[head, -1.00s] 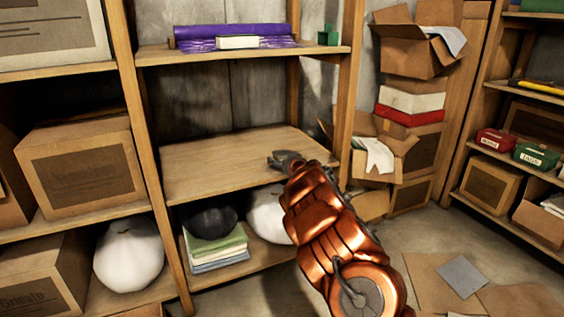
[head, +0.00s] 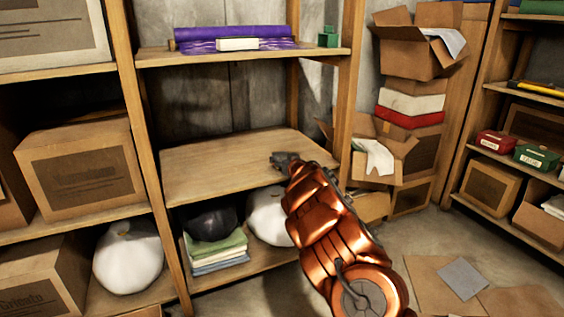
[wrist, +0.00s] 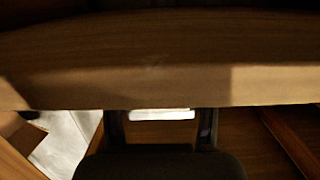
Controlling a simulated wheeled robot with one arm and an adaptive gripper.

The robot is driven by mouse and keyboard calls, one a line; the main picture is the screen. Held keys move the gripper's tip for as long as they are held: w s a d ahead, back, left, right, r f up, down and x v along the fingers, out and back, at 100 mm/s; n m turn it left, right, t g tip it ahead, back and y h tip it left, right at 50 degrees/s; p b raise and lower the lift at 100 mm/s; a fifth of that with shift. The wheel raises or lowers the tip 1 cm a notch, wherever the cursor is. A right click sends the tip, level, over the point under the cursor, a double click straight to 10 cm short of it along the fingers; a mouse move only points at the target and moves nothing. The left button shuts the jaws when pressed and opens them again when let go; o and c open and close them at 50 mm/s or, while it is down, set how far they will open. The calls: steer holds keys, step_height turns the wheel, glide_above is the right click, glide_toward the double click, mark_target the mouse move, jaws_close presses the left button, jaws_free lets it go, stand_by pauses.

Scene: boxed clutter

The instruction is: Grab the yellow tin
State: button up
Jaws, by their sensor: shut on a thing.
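I cannot make out a yellow tin in either view. My gripper (head: 285,158) is at the front right of the bare middle shelf (head: 215,165) in the head view. In the wrist view my gripper (wrist: 160,128) has its two dark fingers apart, with a pale, whitish thing (wrist: 160,114) showing between them. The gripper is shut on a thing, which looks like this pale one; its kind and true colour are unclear. A wide wooden board (wrist: 150,65) crosses the wrist view and hides what lies beyond the fingertips.
The upper shelf holds a purple roll (head: 230,32), a white box (head: 238,43) and a small green thing (head: 328,37). Below are a dark bowl (head: 212,222), folded cloths (head: 215,250) and a white sack (head: 268,215). Open cartons (head: 415,45) are stacked at right.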

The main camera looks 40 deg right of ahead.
mark_target(281, 156)
steer(key=shift+c, duration=0.9)
step_height(281, 156, up, 3)
steer(key=shift+w+r+p, duration=0.1)
steer(key=shift+r+p, duration=0.05)
steer(key=shift+p, duration=1)
steer(key=shift+a+r, duration=0.15)
steer(key=shift+r, duration=0.15)
steer(key=shift+s+a+f, duration=0.1)
steer(key=shift+s+a, duration=0.2)
steer(key=shift+s, duration=0.05)
steer(key=s+a+r+p, duration=0.1)
steer(key=s+a+p, duration=0.2)
steer(key=s+a, duration=0.5)
steer(key=a, duration=0.4)
steer(key=shift+s+a+r+p, duration=0.15)
steer(key=shift+a+r+p, duration=0.05)
steer(key=shift+a+p, duration=0.1)
